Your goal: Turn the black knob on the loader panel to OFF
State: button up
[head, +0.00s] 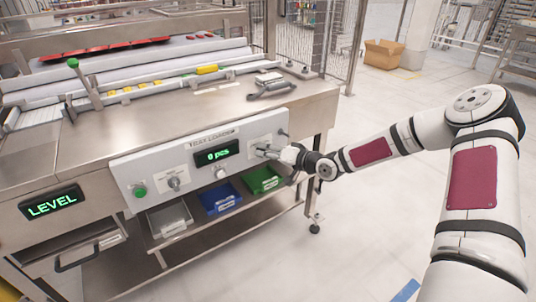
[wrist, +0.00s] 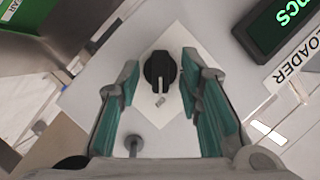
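The black knob (wrist: 158,66) sits on a pale square plate (wrist: 178,38) on the loader panel (head: 130,182). A white pointer line on the knob points down in the wrist view, toward a small mark too blurred to read. My gripper (wrist: 161,80) is open, its teal-padded fingers on either side of the knob with a gap at each side. In the head view my gripper (head: 268,151) is at the right part of the panel and hides the knob. I cannot tell the exact depth between fingertips and knob.
The panel also carries a display reading 0 pcs (head: 216,154), a green button (head: 140,191) and a switch (head: 174,182). In the wrist view a small metal peg (wrist: 133,143) stands near my fingers. Blue (head: 222,198) and green (head: 262,181) bins sit on the shelf below.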

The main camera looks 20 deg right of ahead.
grip_shut()
dwell(0.3)
jog(key=n+t+h+b, duration=0.1)
jog(key=n+h+b, duration=0.1)
jog(key=n+b, duration=0.2)
jog(key=n+t+h+b, duration=0.1)
jog(key=n+h+b, duration=0.2)
jog(key=n+b, duration=0.1)
jog(key=n+h+b, duration=0.3)
jog(key=n+b, duration=0.1)
jog(key=b, duration=0.2)
jog(key=shift+s+a+r+t, duration=0.1)
jog(key=shift+a+r+t, duration=0.05)
jog(key=shift+a+t, duration=0.25)
jog(key=shift+d+r+b, duration=0.1)
jog(key=shift+b, duration=0.3)
dwell(0.4)
